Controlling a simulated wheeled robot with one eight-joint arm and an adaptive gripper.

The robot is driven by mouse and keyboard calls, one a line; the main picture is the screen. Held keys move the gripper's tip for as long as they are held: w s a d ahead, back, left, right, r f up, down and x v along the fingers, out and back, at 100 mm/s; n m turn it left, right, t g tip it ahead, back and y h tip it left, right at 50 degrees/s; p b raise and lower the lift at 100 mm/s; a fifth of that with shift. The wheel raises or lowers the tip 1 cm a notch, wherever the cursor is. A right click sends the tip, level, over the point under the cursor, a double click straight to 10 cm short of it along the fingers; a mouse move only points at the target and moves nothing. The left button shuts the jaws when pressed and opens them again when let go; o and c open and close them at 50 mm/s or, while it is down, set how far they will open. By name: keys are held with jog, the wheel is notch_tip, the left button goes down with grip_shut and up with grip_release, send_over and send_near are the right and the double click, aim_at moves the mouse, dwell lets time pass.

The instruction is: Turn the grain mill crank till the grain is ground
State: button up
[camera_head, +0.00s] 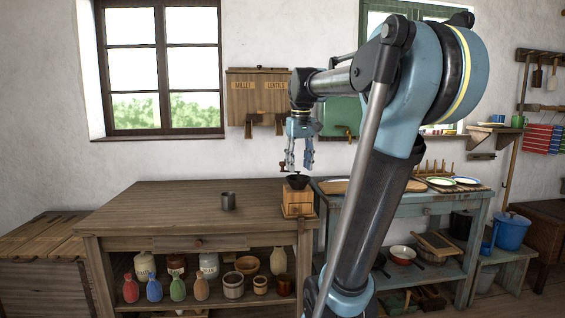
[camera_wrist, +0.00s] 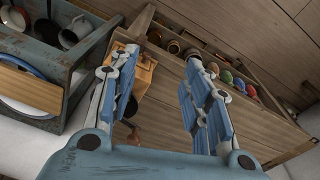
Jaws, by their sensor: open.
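The grain mill (camera_head: 297,204) is a light wooden box with a dark bowl-shaped hopper (camera_head: 298,182) on top. It stands at the right end of the brown wooden table. My gripper (camera_head: 299,166) points down just above the hopper, open and empty. A small brown knob, seemingly the crank's, shows beside the left finger. In the wrist view the mill box (camera_wrist: 145,75) lies beside and partly behind the left finger. The crank knob (camera_wrist: 133,137) shows below, between the fingers. The finger hides part of the mill and crank. The grain inside cannot be seen.
A blue-grey bench (camera_head: 430,206) with plates adjoins on the right. Wall dispensers (camera_head: 258,97) hang behind.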

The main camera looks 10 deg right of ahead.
jog(key=w+a+r+n+g, duration=0.1)
jog(key=w+a+r, duration=0.1)
jog(key=w+r, duration=0.6)
jog(key=w+a+r+n, duration=0.1)
jog(key=w+a+r, duration=0.1)
jog(key=w+r, duration=0.65)
jog(key=f, duration=0.6)
jog(key=w+f, duration=0.1)
jog(key=f, duration=1.2)
jog(key=shift+w+d+f, duration=0.15)
jog(key=shift+w+d, duration=0.05)
jog(key=shift+w, duration=0.15)
grip_shut()
